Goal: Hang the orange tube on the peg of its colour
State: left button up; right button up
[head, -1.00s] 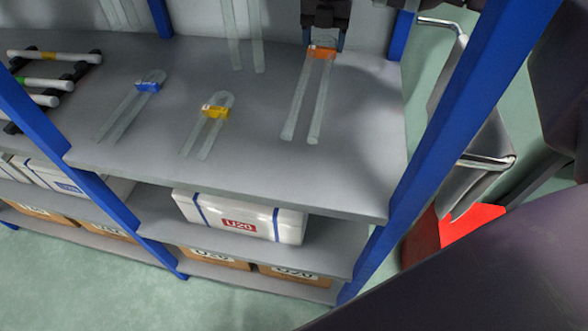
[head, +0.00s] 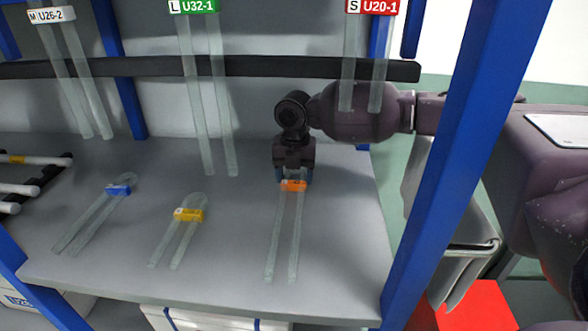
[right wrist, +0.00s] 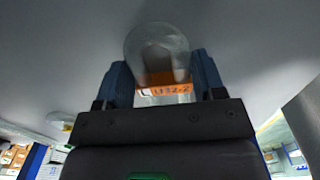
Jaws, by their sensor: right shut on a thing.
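The orange-tagged tube (head: 286,232) is a clear bent tube with two long legs pointing toward the front of the shelf. My right gripper (head: 292,176) is shut on its upper end, at the orange tag. In the right wrist view, my right gripper (right wrist: 165,85) has the orange tag (right wrist: 165,91) between its fingers, and the clear loop (right wrist: 157,48) shows beyond them. I cannot tell whether the tube touches the shelf. No orange peg is visible. My left gripper is out of view.
A blue-tagged tube (head: 95,218) and a yellow-tagged tube (head: 180,236) lie on the grey shelf (head: 225,280). Tubes with white (head: 51,15), green (head: 192,6) and red (head: 372,6) tags hang above. A black bar (head: 240,67) crosses behind; a blue post (head: 440,175) stands right.

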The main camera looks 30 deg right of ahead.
jog(key=o, duration=1)
jog(key=shift+c, duration=0.2)
jog(key=shift+f, duration=0.1)
